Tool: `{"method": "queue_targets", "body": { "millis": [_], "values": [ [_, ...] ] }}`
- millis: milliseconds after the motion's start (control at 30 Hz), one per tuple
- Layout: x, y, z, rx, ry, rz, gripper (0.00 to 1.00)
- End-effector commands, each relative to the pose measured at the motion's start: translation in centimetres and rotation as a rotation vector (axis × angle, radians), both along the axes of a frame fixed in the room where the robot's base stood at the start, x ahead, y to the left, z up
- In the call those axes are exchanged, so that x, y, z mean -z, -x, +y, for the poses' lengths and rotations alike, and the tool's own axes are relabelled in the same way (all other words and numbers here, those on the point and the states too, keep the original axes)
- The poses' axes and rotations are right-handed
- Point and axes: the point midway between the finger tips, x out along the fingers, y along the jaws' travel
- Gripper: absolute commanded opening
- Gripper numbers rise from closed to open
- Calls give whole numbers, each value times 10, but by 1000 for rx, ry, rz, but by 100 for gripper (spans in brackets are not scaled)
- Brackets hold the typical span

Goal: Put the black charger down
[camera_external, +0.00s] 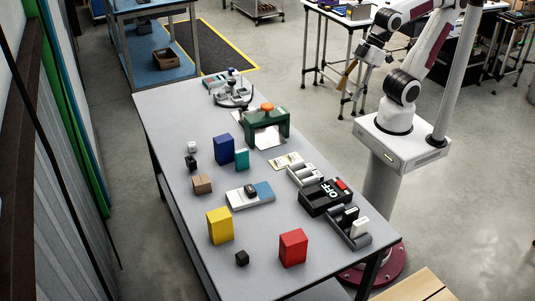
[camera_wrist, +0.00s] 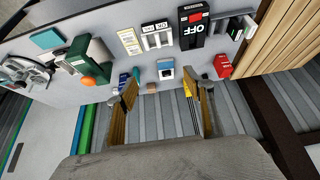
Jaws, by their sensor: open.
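My gripper (camera_wrist: 160,90) is open, with nothing between its fingers in the wrist view. In the external view my gripper (camera_external: 348,75) is raised, beyond the right edge of the table (camera_external: 185,225) and apart from everything on it. A dark piece (camera_external: 251,190) lies on a white and blue block (camera_external: 237,199) near the table's middle. A black block (camera_external: 349,214) stands in a grey tray (camera_external: 362,241) beside white pieces at the right edge. A small black cube (camera_external: 242,258) lies at the front. I cannot tell which of these is the charger.
A black OFF box (camera_external: 320,198), a red box (camera_external: 293,247), a yellow box (camera_external: 219,226), a blue box (camera_external: 224,149) and a brown box (camera_external: 202,184) stand on the table. A green fixture with an orange knob (camera_external: 267,107) stands farther back. The left front has bare surface.

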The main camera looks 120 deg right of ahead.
Motion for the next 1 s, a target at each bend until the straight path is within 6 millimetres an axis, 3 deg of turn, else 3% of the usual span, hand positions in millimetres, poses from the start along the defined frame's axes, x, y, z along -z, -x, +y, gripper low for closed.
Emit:
{"method": "queue_targets", "body": {
  "millis": [100,300,1000],
  "values": [
    [-4,21,0,0,0,10,52],
    [-4,41,0,0,0,28,52],
    [-4,44,0,0,0,31,52]
  ]
}}
